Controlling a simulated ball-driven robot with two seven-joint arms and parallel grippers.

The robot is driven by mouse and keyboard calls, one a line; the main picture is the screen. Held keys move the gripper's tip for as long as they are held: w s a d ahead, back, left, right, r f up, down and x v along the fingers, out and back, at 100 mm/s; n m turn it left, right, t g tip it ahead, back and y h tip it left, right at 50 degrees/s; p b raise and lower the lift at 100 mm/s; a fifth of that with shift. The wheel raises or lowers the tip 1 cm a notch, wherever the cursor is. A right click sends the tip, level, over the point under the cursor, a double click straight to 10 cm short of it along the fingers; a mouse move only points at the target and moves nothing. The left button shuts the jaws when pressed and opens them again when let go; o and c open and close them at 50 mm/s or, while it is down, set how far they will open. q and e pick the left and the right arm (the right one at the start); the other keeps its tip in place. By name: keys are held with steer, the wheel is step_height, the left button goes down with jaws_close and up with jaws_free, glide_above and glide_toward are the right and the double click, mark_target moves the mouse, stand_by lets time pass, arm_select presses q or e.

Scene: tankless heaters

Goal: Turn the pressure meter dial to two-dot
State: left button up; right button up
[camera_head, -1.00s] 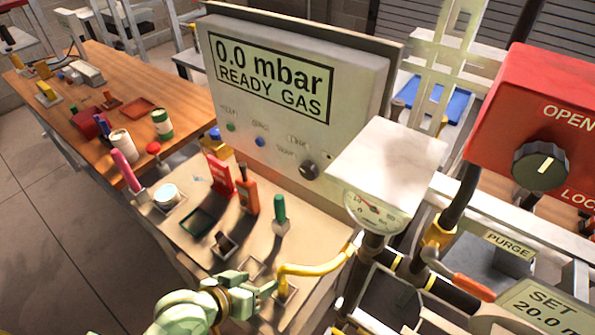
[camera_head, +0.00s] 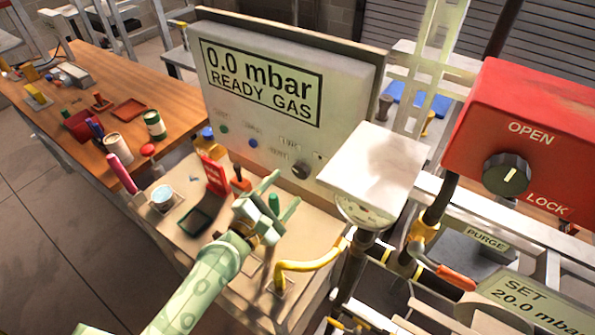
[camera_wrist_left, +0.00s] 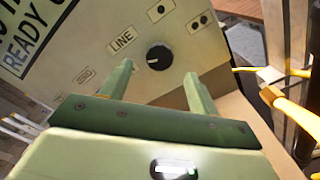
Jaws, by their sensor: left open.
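The pressure meter (camera_head: 285,60) is a pale panel whose screen reads 0.0 mbar READY GAS. Its black round dial (camera_head: 299,170) sits low on the right of the panel. In the left wrist view the dial (camera_wrist_left: 159,57) has a white mark on its left side, toward the LINE label (camera_wrist_left: 122,40). A two-dot label (camera_wrist_left: 160,10) is above it, and another dotted label (camera_wrist_left: 199,21) is to its upper right. My left gripper (camera_head: 281,190) is open in front of the panel, below the dial. Its fingers frame the dial in the wrist view, apart from it.
A white-topped gauge (camera_head: 370,160) stands right of the dial, and a yellow pipe (camera_head: 310,266) curves below. A red box with a knob (camera_head: 530,140) is farther right.

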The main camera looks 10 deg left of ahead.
mark_target(300, 173)
arm_select(q)
steer(key=x, duration=0.6)
steer(key=shift+w, duration=0.15)
steer(key=c, duration=1)
